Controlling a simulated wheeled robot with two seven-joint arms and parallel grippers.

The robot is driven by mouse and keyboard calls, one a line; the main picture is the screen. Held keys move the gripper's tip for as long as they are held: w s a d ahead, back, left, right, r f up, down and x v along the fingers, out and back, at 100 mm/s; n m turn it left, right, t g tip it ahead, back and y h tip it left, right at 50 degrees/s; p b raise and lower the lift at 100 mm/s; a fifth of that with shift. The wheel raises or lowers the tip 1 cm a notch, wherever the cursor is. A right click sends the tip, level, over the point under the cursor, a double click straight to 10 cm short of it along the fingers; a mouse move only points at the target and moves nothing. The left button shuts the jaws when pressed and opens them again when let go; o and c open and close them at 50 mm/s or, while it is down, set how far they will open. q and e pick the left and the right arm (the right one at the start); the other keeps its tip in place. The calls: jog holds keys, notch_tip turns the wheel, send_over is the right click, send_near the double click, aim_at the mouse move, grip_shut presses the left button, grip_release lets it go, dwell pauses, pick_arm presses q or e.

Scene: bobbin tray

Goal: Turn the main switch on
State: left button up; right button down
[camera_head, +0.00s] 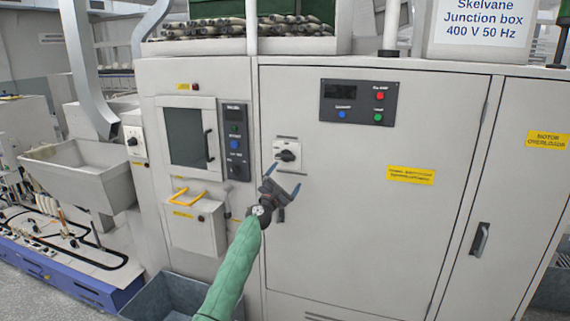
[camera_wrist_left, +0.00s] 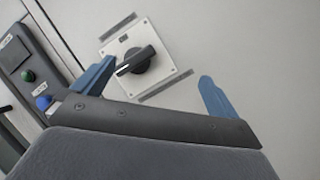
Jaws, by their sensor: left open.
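The main switch (camera_head: 287,155) is a black rotary knob on a pale square plate on the grey cabinet door, with dark label strips above and below it. In the left wrist view the switch knob (camera_wrist_left: 136,61) shows close up, its handle pointing to the lower left of that picture. My left gripper (camera_head: 281,182) is open and empty, just below the switch in the head view. In the left wrist view the blue fingertips of my left gripper (camera_wrist_left: 150,88) are spread, one near the knob's handle and one to the right of the plate. I cannot tell if they touch anything.
A dark panel with red, green and blue buttons (camera_head: 358,102) is above right of the switch. A narrow control panel (camera_head: 236,142) and a windowed door (camera_head: 188,137) are to the left. A box with a yellow handle (camera_head: 196,225) juts out below. A grey bin (camera_head: 165,298) stands on the floor.

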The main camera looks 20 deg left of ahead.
aim_at(285, 157)
pick_arm(q)
jog(key=shift+w+a+r+n+t+y+b, duration=0.15)
jog(key=shift+w+a+r+n+y, duration=0.5)
jog(key=shift+w+n, duration=0.95)
jog(key=shift+w+a+r+n+t+y+b, duration=0.1)
jog(key=shift+w+a+r+n+y, duration=0.55)
jog(key=shift+n, duration=1.55)
jog(key=shift+w+a+r+n+t+y+b, duration=0.3)
jog(key=shift+w+n+y, duration=0.5)
jog(key=shift+w+n, duration=0.9)
pick_arm(e)
jog(key=shift+w+a+r+t, duration=0.1)
jog(key=shift+w+r+t, duration=0.05)
jog(key=shift+w, duration=0.25)
jog(key=shift+w+a+r+t, duration=0.1)
jog(key=shift+w+r+t, duration=0.05)
jog(key=shift+w, duration=0.25)
pick_arm(q)
jog(key=shift+s+d+r, duration=0.1)
jog(key=shift+s+d, duration=0.05)
jog(key=shift+s, duration=0.15)
jog(key=shift+c, duration=0.2)
jog(key=c, duration=1)
jog(key=shift+o, duration=0.3)
pick_arm(e)
jog(key=shift+w, duration=0.15)
